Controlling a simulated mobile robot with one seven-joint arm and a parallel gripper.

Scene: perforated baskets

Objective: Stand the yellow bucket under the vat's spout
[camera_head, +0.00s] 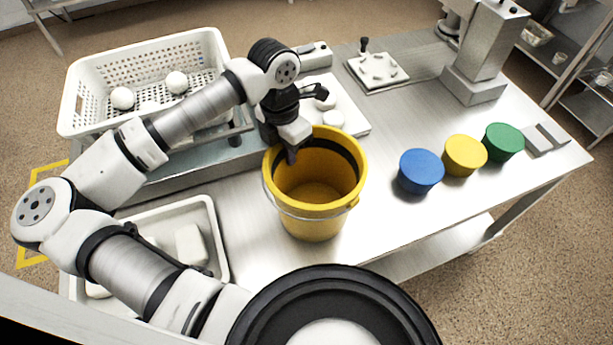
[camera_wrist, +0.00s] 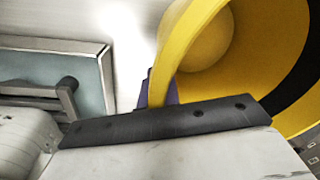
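The yellow bucket (camera_head: 315,215) stands upright and looks empty, with a wire handle hanging around its front; I cannot tell whether its base touches the table. My gripper (camera_head: 291,153) is at the bucket's far left rim, with one dark finger reaching inside. In the wrist view the yellow bucket wall (camera_wrist: 185,45) runs between my fingertips (camera_wrist: 158,92), which look closed on it. A long metal vessel (camera_head: 190,170), likely the vat, lies left of the bucket, partly hidden by my arm. I cannot make out its spout for certain; a grey pipe-like part (camera_wrist: 68,84) shows in the wrist view.
A white perforated basket (camera_head: 75,105) with white balls sits at the back left. A white tray (camera_head: 215,235) with pale blocks is at the front left. Blue (camera_head: 420,172), yellow (camera_head: 465,156) and green (camera_head: 503,142) round tubs stand at the right. Table (camera_head: 390,235) in front of the tubs is clear.

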